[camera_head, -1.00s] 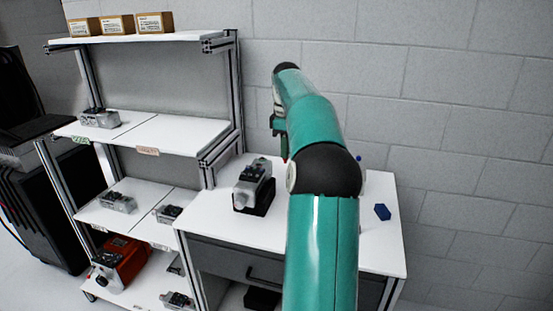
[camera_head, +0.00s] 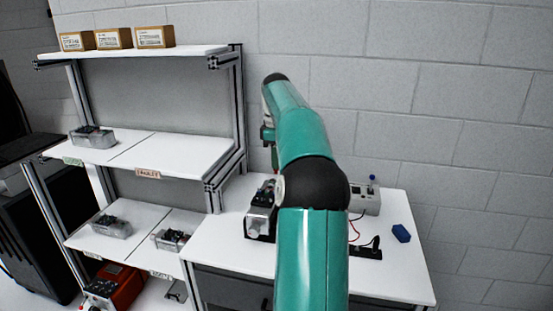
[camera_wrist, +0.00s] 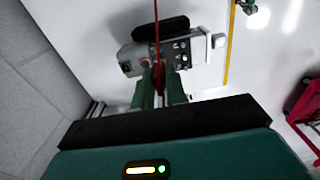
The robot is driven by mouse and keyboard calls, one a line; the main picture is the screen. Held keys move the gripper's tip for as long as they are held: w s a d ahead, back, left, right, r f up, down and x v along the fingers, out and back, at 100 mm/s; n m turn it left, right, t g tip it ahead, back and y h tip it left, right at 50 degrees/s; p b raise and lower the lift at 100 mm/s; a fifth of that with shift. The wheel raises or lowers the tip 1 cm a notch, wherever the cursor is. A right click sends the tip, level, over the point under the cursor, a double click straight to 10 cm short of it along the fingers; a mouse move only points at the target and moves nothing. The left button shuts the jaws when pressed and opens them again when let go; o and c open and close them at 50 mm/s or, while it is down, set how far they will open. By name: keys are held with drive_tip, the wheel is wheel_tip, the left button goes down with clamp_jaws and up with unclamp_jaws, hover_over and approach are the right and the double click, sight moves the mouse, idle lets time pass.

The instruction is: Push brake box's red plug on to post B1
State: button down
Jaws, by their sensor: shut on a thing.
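My gripper (camera_wrist: 158,92) is shut on the red plug (camera_wrist: 158,78), with its red lead running up and out of the wrist view. The fingers hide most of the plug. Beyond them in that view lies a grey servo unit (camera_wrist: 195,47) with dark sockets, and small red and green spots at its left end. I cannot tell whether the plug touches it, nor which post is B1. In the head view my gripper (camera_head: 275,157) hangs small behind my arm, above the servo unit (camera_head: 261,212). The grey box with a blue knob (camera_head: 366,200), likely the brake box, stands right of my arm.
A red lead (camera_head: 354,231) and black block (camera_head: 368,250) lie in front of the grey box. A blue block (camera_head: 401,233) sits to the right on the white table (camera_head: 400,275). A shelf rack (camera_head: 180,155) with servo units and cartons (camera_head: 112,38) stands left.

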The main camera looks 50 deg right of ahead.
drive_tip(key=shift+w+f, duration=0.3)
drive_tip(key=shift+w, duration=0.05)
drive_tip(key=shift+f, duration=3.4)
drive_tip(key=shift+f, duration=0.15)
drive_tip(key=c, duration=1.3)
unclamp_jaws()
drive_tip(key=shift+c, duration=0.2)
